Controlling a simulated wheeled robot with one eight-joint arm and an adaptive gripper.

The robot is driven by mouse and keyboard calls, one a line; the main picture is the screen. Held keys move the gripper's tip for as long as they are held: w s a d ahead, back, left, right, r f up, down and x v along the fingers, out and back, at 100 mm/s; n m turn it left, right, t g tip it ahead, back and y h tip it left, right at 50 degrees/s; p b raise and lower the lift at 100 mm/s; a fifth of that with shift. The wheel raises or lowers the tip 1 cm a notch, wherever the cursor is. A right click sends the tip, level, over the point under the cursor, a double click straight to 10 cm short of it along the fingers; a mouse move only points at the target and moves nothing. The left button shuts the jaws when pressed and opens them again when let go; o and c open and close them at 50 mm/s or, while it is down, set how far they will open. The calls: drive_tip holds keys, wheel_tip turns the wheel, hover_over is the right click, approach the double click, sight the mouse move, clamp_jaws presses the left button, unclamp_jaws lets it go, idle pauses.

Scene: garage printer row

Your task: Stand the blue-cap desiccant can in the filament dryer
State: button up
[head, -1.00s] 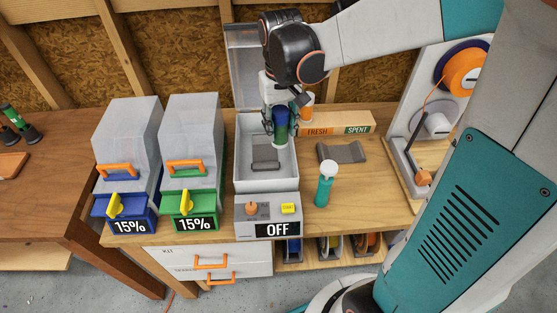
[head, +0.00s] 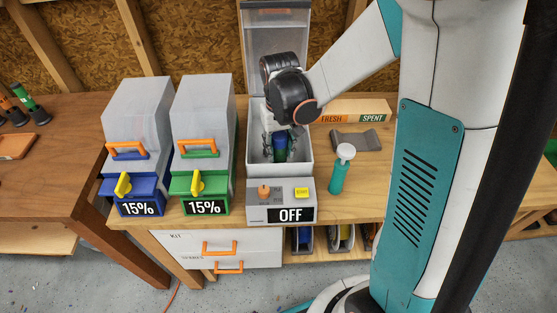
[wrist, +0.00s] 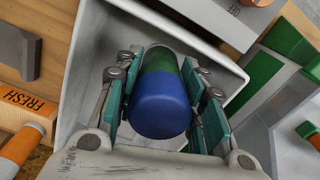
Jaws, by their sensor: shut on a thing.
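The blue-cap desiccant can (head: 280,147) has a blue cap and a green body. In the wrist view the can (wrist: 160,105) sits between the teal finger pads of my gripper (wrist: 165,108), which is shut on it. My gripper (head: 279,140) is inside the filament dryer (head: 305,170), an open grey box with its lid raised at the back. The can looks upright and low in the dryer. Its bottom end is hidden, so I cannot tell whether it touches the floor or cradle. The dryer's front panel (head: 290,215) reads OFF.
Two lidded dry boxes, blue (head: 138,195) and green (head: 206,190), stand left of the dryer. A teal bottle with a white top (head: 341,168) stands close on its right. An empty grey cradle (head: 356,140) and a FRESH/SPENT rack (head: 352,112) lie behind it.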

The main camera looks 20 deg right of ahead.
sight(279, 159)
drive_tip(key=shift+f+b, duration=0.7)
drive_tip(key=shift+f, duration=1.7)
drive_tip(key=shift+f, duration=0.15)
drive_tip(key=o, duration=1.1)
